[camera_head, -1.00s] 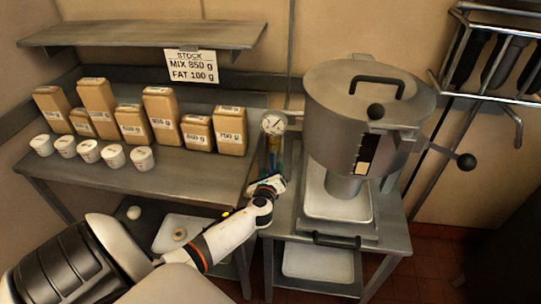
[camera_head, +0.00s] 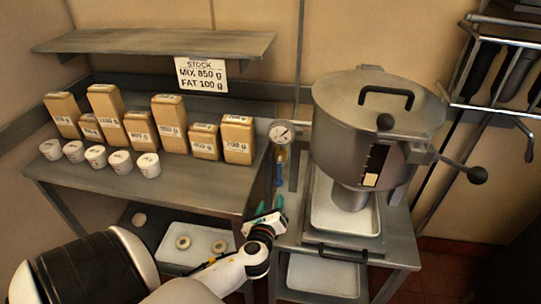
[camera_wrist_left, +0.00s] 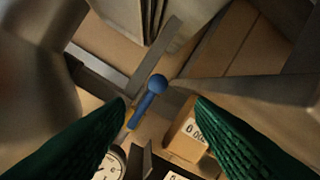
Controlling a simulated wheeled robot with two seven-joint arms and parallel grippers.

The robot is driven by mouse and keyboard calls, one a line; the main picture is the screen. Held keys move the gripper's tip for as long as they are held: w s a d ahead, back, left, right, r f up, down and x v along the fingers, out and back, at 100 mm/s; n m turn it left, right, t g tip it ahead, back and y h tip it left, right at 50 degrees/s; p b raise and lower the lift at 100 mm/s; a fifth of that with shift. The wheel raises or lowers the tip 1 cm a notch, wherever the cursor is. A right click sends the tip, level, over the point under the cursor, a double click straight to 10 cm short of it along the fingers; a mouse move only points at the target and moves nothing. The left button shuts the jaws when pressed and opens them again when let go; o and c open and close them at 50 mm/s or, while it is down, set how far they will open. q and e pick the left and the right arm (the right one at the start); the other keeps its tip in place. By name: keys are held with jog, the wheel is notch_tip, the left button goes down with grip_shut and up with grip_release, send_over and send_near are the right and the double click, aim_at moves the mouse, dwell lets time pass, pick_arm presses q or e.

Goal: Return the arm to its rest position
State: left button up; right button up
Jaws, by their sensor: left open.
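My left arm comes in from the lower left in the head view. Its gripper (camera_head: 279,202) has green fingers and is open and empty, just below a blue-handled lever (camera_head: 279,175) under a round gauge (camera_head: 282,132). In the left wrist view, the green fingers (camera_wrist_left: 162,102) are spread apart. The blue lever handle (camera_wrist_left: 148,101) with its round end shows beyond the gap between them, and I see no contact. The gauge face (camera_wrist_left: 111,163) is at the bottom of that view. My right gripper is not in view.
A big grey lidded hopper (camera_head: 375,125) with a side lever stands right of my gripper, above a white tray (camera_head: 335,222). Tan labelled blocks (camera_head: 172,125) and several white cups (camera_head: 97,156) stand on the left table. A lower tray (camera_head: 205,240) holds two rings.

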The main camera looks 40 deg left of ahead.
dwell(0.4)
pick_arm(q)
jog(key=s+d+f+n+g+h+b, duration=0.1)
jog(key=s+d+f+n+g+h, duration=0.3)
jog(key=f, duration=0.7)
jog(key=s+f+n+g+y, duration=0.15)
jog(key=s+f, duration=0.35)
jog(key=f, duration=0.5)
jog(key=s+d+f+n+g+h+b, duration=0.1)
jog(key=s+f+n+g+h, duration=0.25)
jog(key=f, duration=0.75)
jog(key=s+d+f+n+g, duration=0.1)
jog(key=s+d+f+n, duration=0.2)
jog(key=s+f, duration=0.2)
jog(key=s+d+f+n+g+h+b, duration=0.1)
jog(key=s+d+f+n, duration=0.2)
jog(key=s, duration=0.9)
jog(key=s+d+f+n+g+h, duration=0.1)
jog(key=s+d+f+n, duration=0.2)
jog(key=s+f+n, duration=0.2)
jog(key=s+f, duration=0.2)
jog(key=s, duration=0.1)
jog(key=shift+s+d, duration=0.15)
jog(key=shift+d, duration=0.25)
jog(key=shift+f, duration=0.1)
